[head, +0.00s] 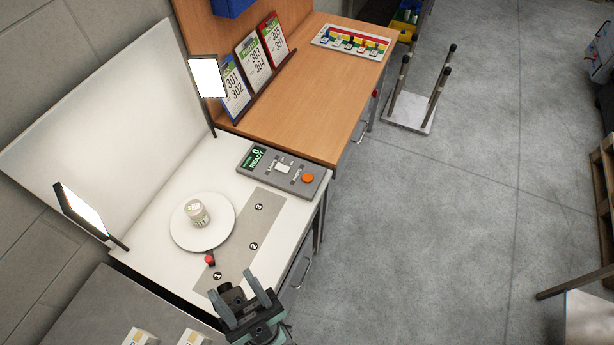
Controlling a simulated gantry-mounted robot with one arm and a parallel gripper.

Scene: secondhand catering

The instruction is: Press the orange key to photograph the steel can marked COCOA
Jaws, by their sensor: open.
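A small light-coloured can (196,212) stands on a round white turntable (186,238) on the white photo table. Its label is too small to read. A grey control box (284,172) sits at the table's far right, with a green display (257,157) reading READY and 0. A round orange key (308,178) is at the box's right end. My gripper (252,285) is over the table's near edge, open and empty, below and to the left of the control box and apart from it.
A grey strip (247,225) with numbered marks and a red knob (210,260) lie near the turntable. Two lit lamps (207,78) (84,209) flank the table. A wooden desk (310,100) with number cards adjoins behind. Open floor lies right.

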